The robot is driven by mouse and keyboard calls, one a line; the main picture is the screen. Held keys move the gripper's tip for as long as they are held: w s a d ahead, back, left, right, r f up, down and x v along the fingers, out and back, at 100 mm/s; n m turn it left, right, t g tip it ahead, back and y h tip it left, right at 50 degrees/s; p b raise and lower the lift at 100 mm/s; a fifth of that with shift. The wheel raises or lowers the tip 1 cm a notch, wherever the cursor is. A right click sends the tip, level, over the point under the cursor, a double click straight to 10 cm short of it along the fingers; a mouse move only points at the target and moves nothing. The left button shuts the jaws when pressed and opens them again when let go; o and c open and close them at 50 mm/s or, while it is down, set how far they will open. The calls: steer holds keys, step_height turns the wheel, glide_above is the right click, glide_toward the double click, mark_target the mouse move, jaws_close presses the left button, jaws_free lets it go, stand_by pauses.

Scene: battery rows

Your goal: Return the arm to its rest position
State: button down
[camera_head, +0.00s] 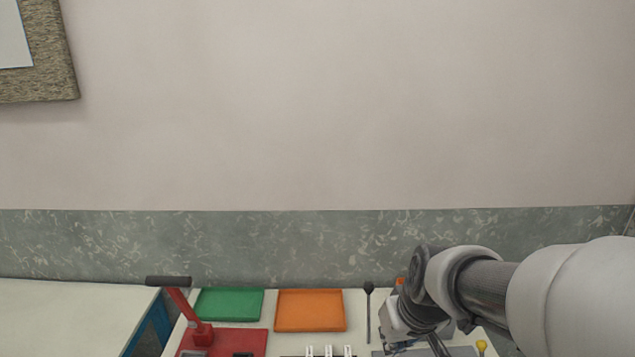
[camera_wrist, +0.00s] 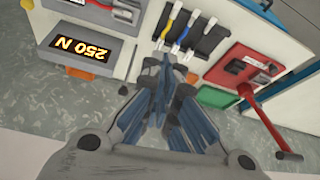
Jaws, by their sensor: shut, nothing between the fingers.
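My arm comes in from the right in the head view, bent over the right part of a white work table (camera_head: 358,300). Its wrist hangs over the table top, and the gripper's fingers are mostly hidden there by the wrist and the lower picture edge. In the wrist view my gripper (camera_wrist: 172,72) is shut and empty, its fingers together in front of the table. It appears apart from the things behind it, though the exact gap cannot be told.
The table holds a green tray (camera_head: 229,303), an orange tray (camera_head: 310,311), a red lever press (camera_head: 200,334) and a black-knobbed rod (camera_head: 368,290). The wrist view shows a "250 N" display (camera_wrist: 82,46) and a black rack (camera_wrist: 208,40) with coloured pieces.

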steer(key=s+r+m, duration=0.1)
steer(key=s+r, duration=0.1)
steer(key=s, duration=0.7)
steer(key=s+r, duration=0.3)
steer(key=s, duration=0.7)
steer(key=shift+r+m+h, duration=0.2)
steer(key=shift+m+h, duration=0.2)
